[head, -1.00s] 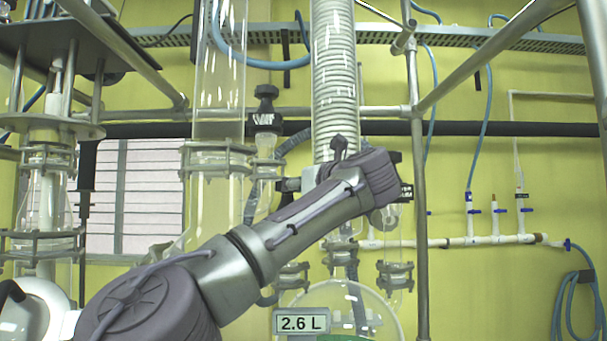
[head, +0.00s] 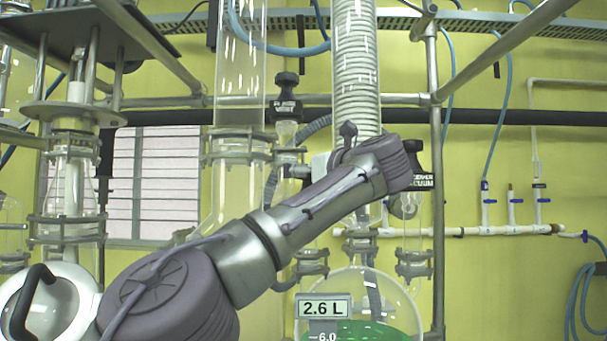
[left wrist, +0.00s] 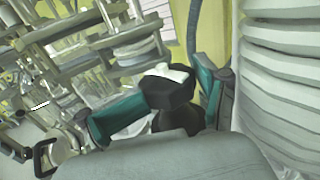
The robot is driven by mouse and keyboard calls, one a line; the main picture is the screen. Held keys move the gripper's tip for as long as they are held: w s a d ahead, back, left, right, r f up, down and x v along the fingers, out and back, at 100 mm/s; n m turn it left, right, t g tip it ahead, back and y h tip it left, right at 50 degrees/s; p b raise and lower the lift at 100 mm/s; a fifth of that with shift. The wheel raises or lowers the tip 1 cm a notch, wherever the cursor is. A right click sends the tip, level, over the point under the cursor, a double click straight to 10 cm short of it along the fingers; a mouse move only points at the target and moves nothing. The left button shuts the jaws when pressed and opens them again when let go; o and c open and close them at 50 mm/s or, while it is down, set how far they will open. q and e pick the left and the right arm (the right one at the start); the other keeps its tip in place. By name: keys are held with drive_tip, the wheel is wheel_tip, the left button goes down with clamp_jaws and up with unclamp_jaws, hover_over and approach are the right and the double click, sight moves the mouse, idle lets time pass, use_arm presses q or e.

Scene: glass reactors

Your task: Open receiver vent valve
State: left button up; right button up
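A black knob lettered VENT (head: 286,97) stands upright on a glass neck left of the coiled condenser in the head view. Nothing covers it there. My left arm reaches across from the lower left, and its wrist hides the left gripper in that view. In the left wrist view the teal fingers of my left gripper (left wrist: 178,88) are spread. A black knob with a white patch (left wrist: 166,88) shows between them. I cannot tell whether they touch it. My right gripper is in neither view.
A second black knob lettered VACUUM (head: 421,182) is partly behind my wrist. The coiled condenser (head: 356,80) rises behind the arm and is close at right in the wrist view. A glass column (head: 240,80), steel bars and a 2.6 L display (head: 323,307) surround the arm.

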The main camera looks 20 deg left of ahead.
use_arm(q)
drive_tip(key=shift+d, duration=0.25)
drive_tip(key=shift+s+d+f+b, duration=0.1)
drive_tip(key=shift+s+d+b, duration=0.1)
drive_tip(key=shift+d+b, duration=0.15)
drive_tip(key=b+v, duration=0.2)
drive_tip(key=v, duration=0.5)
drive_tip(key=shift+d, duration=0.15)
drive_tip(key=shift+w, duration=0.1)
